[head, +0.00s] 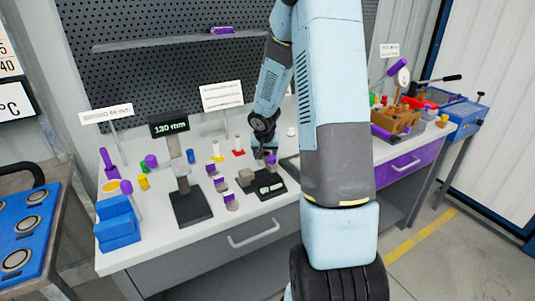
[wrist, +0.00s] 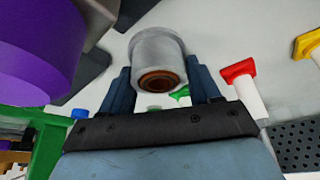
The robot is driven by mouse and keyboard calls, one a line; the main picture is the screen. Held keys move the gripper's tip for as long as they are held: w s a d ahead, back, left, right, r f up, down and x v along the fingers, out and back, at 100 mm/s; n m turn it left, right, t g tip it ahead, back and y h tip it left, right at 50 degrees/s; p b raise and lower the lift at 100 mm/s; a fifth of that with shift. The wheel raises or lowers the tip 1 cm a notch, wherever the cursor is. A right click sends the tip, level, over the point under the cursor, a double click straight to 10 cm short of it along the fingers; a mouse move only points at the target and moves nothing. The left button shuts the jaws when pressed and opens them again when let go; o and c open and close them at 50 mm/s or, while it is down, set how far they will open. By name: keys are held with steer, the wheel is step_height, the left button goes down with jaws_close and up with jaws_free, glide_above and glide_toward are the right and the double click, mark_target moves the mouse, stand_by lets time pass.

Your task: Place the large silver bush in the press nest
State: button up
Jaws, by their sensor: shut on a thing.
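The silver bush (wrist: 158,48), a pale grey cylinder with a brown-rimmed hole in its end, sits between the two fingers of my gripper (wrist: 162,85) in the wrist view. My gripper is shut on it. In the head view my gripper (head: 266,150) is low over the workbench, just behind a small black base with a green readout (head: 269,189). The bush is too small and hidden to make out there.
Several small purple, grey, yellow and blue parts stand around the stands on the white bench top (head: 240,220). A blue block (head: 117,226) is at the front left. A large purple part (wrist: 35,45) looms close at the upper left of the wrist view.

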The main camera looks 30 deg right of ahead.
steer(key=o, duration=1.2)
steer(key=shift+d, duration=0.1)
steer(key=shift+r, duration=0.1)
